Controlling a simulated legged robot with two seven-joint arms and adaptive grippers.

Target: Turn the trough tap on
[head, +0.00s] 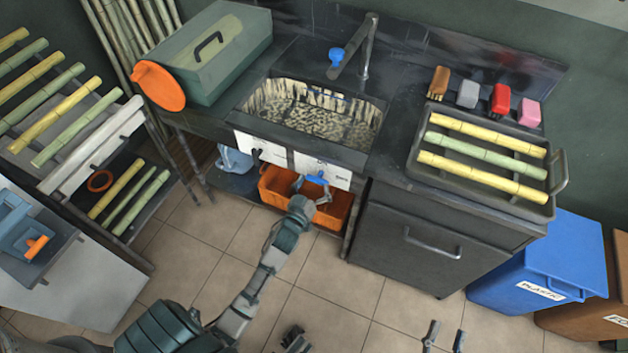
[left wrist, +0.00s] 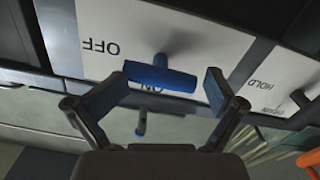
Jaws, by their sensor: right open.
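The trough tap (head: 317,179) has a blue bar handle on a white label panel under the sink's front edge. In the left wrist view the handle (left wrist: 165,77) lies roughly level in the picture, its stem over the panel (left wrist: 215,45); OFF is readable to one side and ON is partly covered by the handle. My left gripper (head: 311,189) is open at the handle, and its fingers (left wrist: 172,82) stand on either side of the bar. I cannot tell whether they touch it. My right gripper (head: 446,338) is open and empty at the bottom, low over the floor.
A second white panel (head: 260,148) with a dark control sits left of the tap. An orange bin (head: 280,185) is just below. The sink trough (head: 315,112) is above, with a faucet (head: 367,45). A dark cabinet (head: 400,225) stands right; the tiled floor in front is mostly clear.

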